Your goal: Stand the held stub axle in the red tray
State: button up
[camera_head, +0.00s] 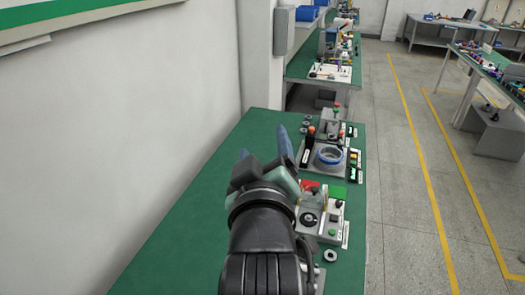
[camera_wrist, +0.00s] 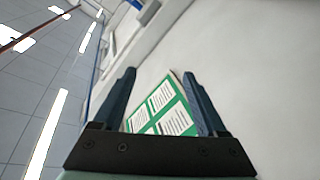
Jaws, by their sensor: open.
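My gripper (camera_head: 264,143) is raised above the green workbench in the head view, with its two blue fingers apart. In the wrist view its fingers (camera_wrist: 165,95) are spread and nothing is between them, so no stub axle is held. The wrist camera faces the wall and ceiling. The red tray (camera_head: 309,186) is a small red patch on the bench just right of my gripper, partly hidden by it. I cannot pick out a stub axle for certain in either view.
A green tray (camera_head: 337,192) sits right of the red one. A grey fixture (camera_head: 325,222) with buttons stands in front, with a small metal ring (camera_head: 330,255) nearby. A blue ring (camera_head: 330,155) is on a station behind. The workbench (camera_head: 190,225) is bare at left, beside a white wall.

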jog(key=s+r+m+t, duration=0.2)
jog(key=s+r+t, duration=0.1)
jog(key=r, duration=0.6)
jog(key=s+r+m+t, duration=0.2)
jog(key=s+r+t, duration=0.2)
jog(key=r, duration=0.6)
jog(key=s+r+m+t, duration=0.3)
jog(key=s+r, duration=0.3)
jog(key=r, duration=0.3)
jog(key=shift+s+r+t, duration=0.15)
jog(key=shift+s+t, duration=0.15)
jog(key=shift+s, duration=0.05)
notch_tip(320, 180, down, 2)
jog(key=shift+w+f+b, duration=0.1)
jog(key=shift+f+b, duration=0.1)
jog(key=shift+b, duration=0.95)
